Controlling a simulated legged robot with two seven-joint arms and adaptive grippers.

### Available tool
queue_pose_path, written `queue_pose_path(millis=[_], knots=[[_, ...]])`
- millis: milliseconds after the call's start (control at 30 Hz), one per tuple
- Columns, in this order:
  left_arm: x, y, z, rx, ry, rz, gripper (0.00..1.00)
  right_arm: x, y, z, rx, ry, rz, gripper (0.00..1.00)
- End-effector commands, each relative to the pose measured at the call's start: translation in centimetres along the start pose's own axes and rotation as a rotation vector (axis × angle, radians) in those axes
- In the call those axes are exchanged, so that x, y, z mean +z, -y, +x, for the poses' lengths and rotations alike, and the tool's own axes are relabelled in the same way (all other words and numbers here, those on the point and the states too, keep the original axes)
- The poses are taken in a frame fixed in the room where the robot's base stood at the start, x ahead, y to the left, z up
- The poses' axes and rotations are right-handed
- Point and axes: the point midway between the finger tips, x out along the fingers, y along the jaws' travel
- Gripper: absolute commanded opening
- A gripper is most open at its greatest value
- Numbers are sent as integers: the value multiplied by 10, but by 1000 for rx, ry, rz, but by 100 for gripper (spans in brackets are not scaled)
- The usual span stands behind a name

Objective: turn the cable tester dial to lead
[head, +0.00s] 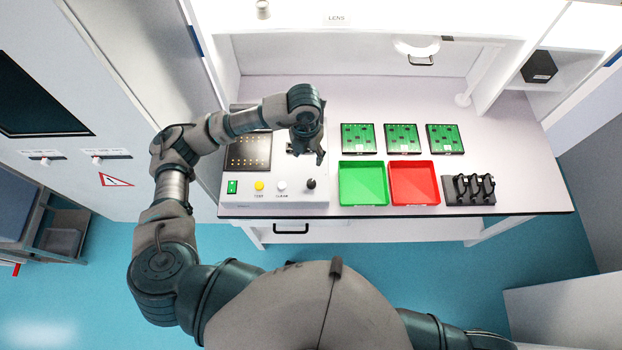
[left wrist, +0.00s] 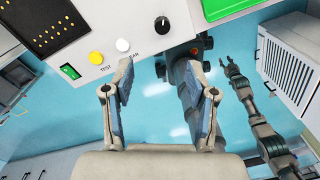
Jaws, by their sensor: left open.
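The cable tester (head: 300,200) is a white box on the left of the bench. A black dial (head: 311,184) stands at the right end of its front row; it also shows at the top of the left wrist view (left wrist: 161,23). My left gripper (head: 307,154) hangs over the tester, behind the dial in the head view. In the left wrist view, its fingers (left wrist: 160,80) are apart with nothing between them, and the dial lies beyond their tips. The dial's setting is too small to read. My right gripper (left wrist: 229,66) is small at the right of the left wrist view, away from the tester.
The tester also has a white knob (head: 282,186), a yellow button (head: 259,186), a green switch (head: 232,187) and a black panel (head: 248,153). A green tray (head: 342,183), a red tray (head: 434,183), green boards (head: 403,139) and a black rack (head: 468,197) stand to the right.

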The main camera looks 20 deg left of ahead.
Motion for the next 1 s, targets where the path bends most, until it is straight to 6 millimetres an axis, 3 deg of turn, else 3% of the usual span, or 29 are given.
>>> queue_pose_path(millis=[600, 800, 1000], knots=[[-2, 2, 136, -6, -4, 4, 57, -1, 0, -10, 0, 1, -1, 40], [-1, 3, 158, -6, -3, 5, 57, -1, -1, -11, 1, 1, -1, 40], [-1, 3, 163, -7, -2, 5, 57, 0, -1, -11, 1, 1, -1, 40]])
